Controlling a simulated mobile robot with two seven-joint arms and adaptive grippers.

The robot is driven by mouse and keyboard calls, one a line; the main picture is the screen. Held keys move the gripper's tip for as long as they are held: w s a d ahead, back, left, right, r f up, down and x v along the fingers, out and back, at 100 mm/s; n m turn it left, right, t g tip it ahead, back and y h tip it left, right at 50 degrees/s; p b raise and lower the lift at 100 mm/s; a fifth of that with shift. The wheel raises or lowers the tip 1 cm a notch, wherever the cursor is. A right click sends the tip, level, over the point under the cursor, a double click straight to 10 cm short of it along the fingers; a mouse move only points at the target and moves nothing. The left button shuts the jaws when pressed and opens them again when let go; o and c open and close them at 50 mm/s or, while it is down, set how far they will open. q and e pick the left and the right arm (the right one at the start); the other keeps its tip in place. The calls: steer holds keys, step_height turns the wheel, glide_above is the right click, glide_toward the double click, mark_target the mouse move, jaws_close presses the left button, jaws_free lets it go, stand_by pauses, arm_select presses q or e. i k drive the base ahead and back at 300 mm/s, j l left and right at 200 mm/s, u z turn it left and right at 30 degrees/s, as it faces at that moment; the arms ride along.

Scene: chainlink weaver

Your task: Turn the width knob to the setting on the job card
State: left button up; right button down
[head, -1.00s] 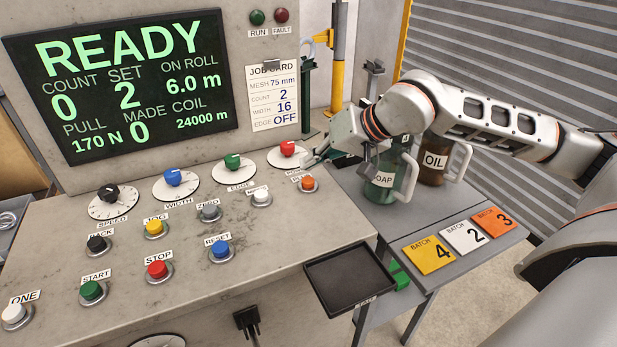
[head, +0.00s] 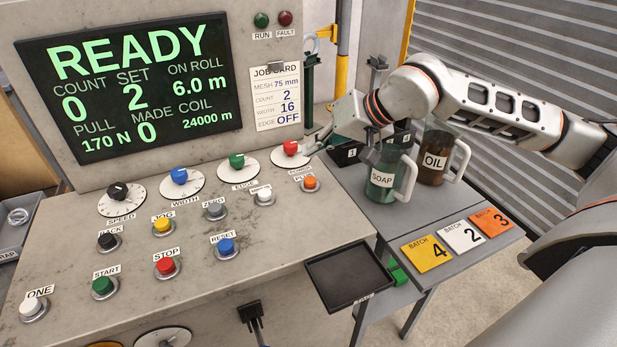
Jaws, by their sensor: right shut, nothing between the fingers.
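The width knob (head: 180,177) is blue and sits on a white round dial on the sloped console, between the black speed knob (head: 118,193) and the green edge knob (head: 237,161). Its pointer setting is too small to read. The job card (head: 276,97) reads mesh 75 mm, count 2, width 16, edge OFF. My right gripper (head: 314,147) is shut and empty at the console's right side, close to the dial of the red knob (head: 291,148); whether it touches is unclear. It is well right of the width knob. My left gripper is out of view.
The screen (head: 130,85) reads READY. Several push buttons, including the red stop button (head: 167,267), sit in front of the knobs. A black tray (head: 350,278) juts from the console's right front. Soap (head: 381,180) and oil (head: 434,158) jugs stand on the side table.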

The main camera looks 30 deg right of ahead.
mark_target(179, 175)
steer(key=k, duration=1)
